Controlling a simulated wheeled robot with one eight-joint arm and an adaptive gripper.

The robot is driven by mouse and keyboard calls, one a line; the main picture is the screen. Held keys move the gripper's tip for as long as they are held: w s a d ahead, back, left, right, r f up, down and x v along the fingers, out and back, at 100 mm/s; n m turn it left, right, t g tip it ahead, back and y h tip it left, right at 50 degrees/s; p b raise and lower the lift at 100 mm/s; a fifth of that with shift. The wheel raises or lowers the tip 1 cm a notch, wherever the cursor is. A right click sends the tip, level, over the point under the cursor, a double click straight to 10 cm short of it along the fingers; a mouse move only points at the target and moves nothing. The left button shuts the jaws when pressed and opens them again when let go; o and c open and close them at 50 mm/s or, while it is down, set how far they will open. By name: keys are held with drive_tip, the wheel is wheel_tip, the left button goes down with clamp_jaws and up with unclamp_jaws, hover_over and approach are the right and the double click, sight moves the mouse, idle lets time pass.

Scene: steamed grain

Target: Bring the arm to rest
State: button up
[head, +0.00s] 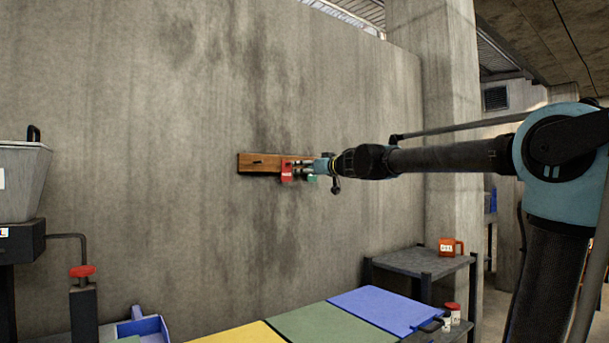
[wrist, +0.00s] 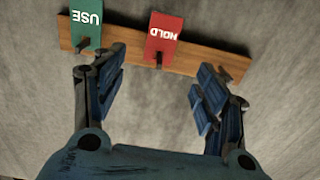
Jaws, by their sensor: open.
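My gripper (wrist: 157,92) is open and empty in the wrist view, its two blue fingers apart. It is close to the wooden peg board (wrist: 215,63) on the concrete wall. A red HOLD tag (wrist: 163,34) hangs on a peg, ahead of the gap between the fingers. A green USE tag (wrist: 87,24) hangs on another peg, near the left finger in the picture. In the head view my arm reaches left from the right side to the board (head: 258,163). The red tag (head: 287,171) shows there; the green tag (head: 311,178) is partly hidden by my gripper.
Below are yellow (head: 240,333), green (head: 330,323) and blue (head: 390,309) panels. A dark side table (head: 415,262) bears an orange mug (head: 450,246). A grey bin (head: 20,180) and a red-topped post (head: 82,272) stand at left. The space between board and panels is clear.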

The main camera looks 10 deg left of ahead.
drive_tip(key=w+d+f+m+t+h, duration=0.1)
drive_tip(key=d+f+m+t+h, duration=0.25)
drive_tip(key=d, duration=0.75)
drive_tip(key=w+d+f+m+t+h, duration=0.25)
drive_tip(key=d+h, duration=0.25)
drive_tip(key=d, duration=0.5)
drive_tip(key=s+d+f+m+g+h, duration=0.2)
drive_tip(key=s+d+f+h, duration=0.2)
drive_tip(key=d+f, duration=0.45)
drive_tip(key=s+d+f+m+g+h, duration=0.2)
drive_tip(key=s+d+f+h, duration=0.15)
drive_tip(key=d+f, duration=0.55)
drive_tip(key=s+d+f+m+g, duration=0.1)
drive_tip(key=s+d+f+g, duration=0.25)
drive_tip(key=s+f, duration=0.5)
drive_tip(key=s+d+f+g, duration=0.3)
drive_tip(key=s+d+f, duration=0.2)
drive_tip(key=s+f, duration=0.4)
drive_tip(key=s+a+f+g+y, duration=0.1)
drive_tip(key=s+f+g, duration=0.1)
drive_tip(key=s+f, duration=0.5)
drive_tip(key=s+a+f+n+g+y, duration=0.1)
drive_tip(key=s+a+f+g, duration=0.1)
drive_tip(key=s+f, duration=0.5)
drive_tip(key=shift+s+f+g, duration=0.2)
drive_tip(key=shift+g, duration=0.25)
